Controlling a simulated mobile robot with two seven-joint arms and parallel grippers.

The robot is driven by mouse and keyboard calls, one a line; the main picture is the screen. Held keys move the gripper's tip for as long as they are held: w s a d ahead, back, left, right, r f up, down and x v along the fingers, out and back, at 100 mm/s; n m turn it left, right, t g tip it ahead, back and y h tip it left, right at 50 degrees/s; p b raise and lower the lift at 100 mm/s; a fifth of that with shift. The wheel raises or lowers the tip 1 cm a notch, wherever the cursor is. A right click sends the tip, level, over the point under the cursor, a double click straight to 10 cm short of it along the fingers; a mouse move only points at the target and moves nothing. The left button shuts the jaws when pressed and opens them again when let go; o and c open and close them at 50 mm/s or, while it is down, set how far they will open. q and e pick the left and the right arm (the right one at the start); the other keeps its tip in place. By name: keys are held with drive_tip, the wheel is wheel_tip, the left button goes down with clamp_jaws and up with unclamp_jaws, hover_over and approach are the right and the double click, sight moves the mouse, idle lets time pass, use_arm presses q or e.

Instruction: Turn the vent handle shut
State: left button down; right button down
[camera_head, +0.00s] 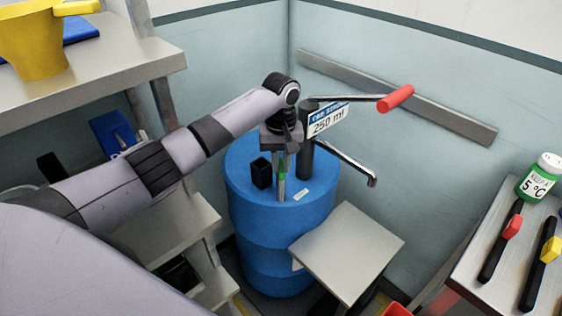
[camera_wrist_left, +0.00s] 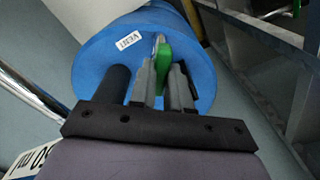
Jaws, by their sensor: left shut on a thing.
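The vent handle is a small green piece on top of the blue drum (camera_head: 262,225), and it shows best in the left wrist view as the green handle (camera_wrist_left: 164,57). A white label reading VENT (camera_wrist_left: 128,40) lies beside it on the drum top. My left gripper (camera_head: 281,188) points down at the drum top with its fingers on either side of the green handle and is shut on it. The fingers hide part of the handle. My right gripper is in neither view.
A dark pump post (camera_head: 306,160) with a red-gripped crank (camera_head: 396,97), a metal spout (camera_head: 350,165) and a 250 ml sign (camera_head: 328,121) stands close beside my gripper. A black cup (camera_head: 260,173) is on the drum. A grey stand (camera_head: 347,250) is in front.

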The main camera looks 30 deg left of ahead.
sight(282, 165)
use_arm(q)
drive_tip(key=m, duration=0.5)
drive_tip(key=shift+m, duration=2.5)
drive_tip(key=c, duration=1.1)
unclamp_jaws()
drive_tip(key=shift+r+b, duration=0.3)
drive_tip(key=shift+r, duration=3.35)
drive_tip(key=shift+d, duration=0.1)
